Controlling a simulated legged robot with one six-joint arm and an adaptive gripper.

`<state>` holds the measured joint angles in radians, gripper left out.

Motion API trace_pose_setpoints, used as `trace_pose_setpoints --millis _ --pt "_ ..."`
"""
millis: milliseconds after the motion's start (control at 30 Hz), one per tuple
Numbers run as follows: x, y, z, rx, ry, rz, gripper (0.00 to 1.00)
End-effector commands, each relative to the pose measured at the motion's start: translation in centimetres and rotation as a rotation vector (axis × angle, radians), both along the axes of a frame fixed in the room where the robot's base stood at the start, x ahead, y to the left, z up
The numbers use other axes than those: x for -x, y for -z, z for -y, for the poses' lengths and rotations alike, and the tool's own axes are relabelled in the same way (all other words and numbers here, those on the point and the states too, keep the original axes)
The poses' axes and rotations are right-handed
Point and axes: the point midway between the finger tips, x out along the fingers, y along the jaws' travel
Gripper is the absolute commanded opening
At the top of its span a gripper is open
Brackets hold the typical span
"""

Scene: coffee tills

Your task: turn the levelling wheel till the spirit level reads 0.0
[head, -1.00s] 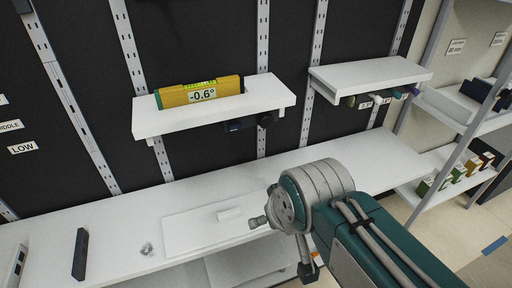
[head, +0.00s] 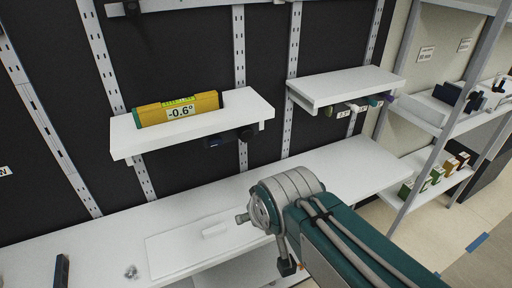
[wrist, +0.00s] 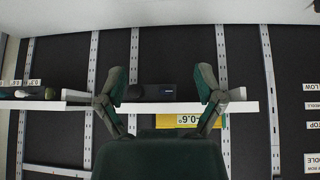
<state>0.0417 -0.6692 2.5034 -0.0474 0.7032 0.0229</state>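The yellow spirit level (head: 150,116) sits on the left wall shelf (head: 255,107), its display reading -0.6°. It also shows upside down in the wrist view (wrist: 216,125). A dark round knob, seemingly the levelling wheel (head: 246,134), is under that shelf's front edge beside a dark block (head: 221,140). In the wrist view the knob (wrist: 133,92) appears between my fingers, some distance ahead. My gripper (wrist: 162,84) is open and empty, its two green fingers spread apart. In the head view the gripper is not clearly visible; my arm's wrist is in front of the bench.
A second shelf (head: 345,84) to the right carries several coloured knobs under its edge. The long white bench (head: 345,163) runs below, with a white board (head: 180,258) and a small white block (head: 214,230). A rack (head: 425,165) with small boxes stands at right.

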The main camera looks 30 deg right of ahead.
Motion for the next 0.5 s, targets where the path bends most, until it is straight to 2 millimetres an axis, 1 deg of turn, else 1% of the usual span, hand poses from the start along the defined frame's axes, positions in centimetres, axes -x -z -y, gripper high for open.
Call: trace_pose_setpoints --millis 33,200,300,500 --pt "-1.6 0.3 0.9 0.015 0.020 0.038 0.86" --pt "-6.8 0.7 3.6 0.063 0.057 0.209 0.86" --pt "-9.4 0.9 5.0 0.085 0.064 0.308 0.86" --pt "-13.6 1.4 7.3 0.103 0.050 0.505 0.86"
